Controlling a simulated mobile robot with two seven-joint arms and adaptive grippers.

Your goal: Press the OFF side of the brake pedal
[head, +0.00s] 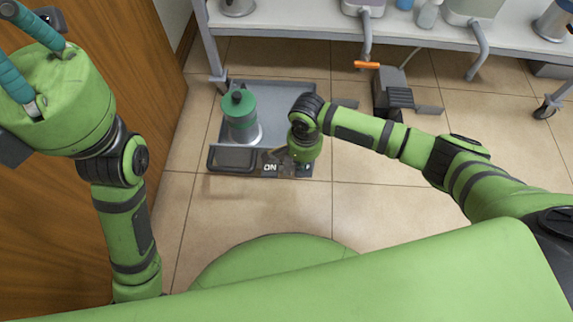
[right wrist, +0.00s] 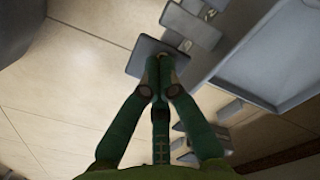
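The brake pedal (head: 270,168) sits at the near edge of a low grey trolley; its ON side faces me in the head view. The part to the right of ON is hidden behind my right gripper (head: 303,168), which points down there. In the right wrist view my right gripper's fingertips (right wrist: 163,65) are together and empty. They overlap the edge of a dark flat plate (right wrist: 146,56); I cannot tell whether they touch it. My left gripper (head: 22,48) is at the upper left, its teal fingers apart, empty, tips partly out of frame.
The trolley (head: 300,95) carries a green-topped canister (head: 240,115). A dark grey foot-pedal unit (head: 393,92) stands on the floor behind and right. A bench (head: 320,25) with equipment runs along the back. A wooden panel (head: 150,80) is at left. Tiled floor in front is clear.

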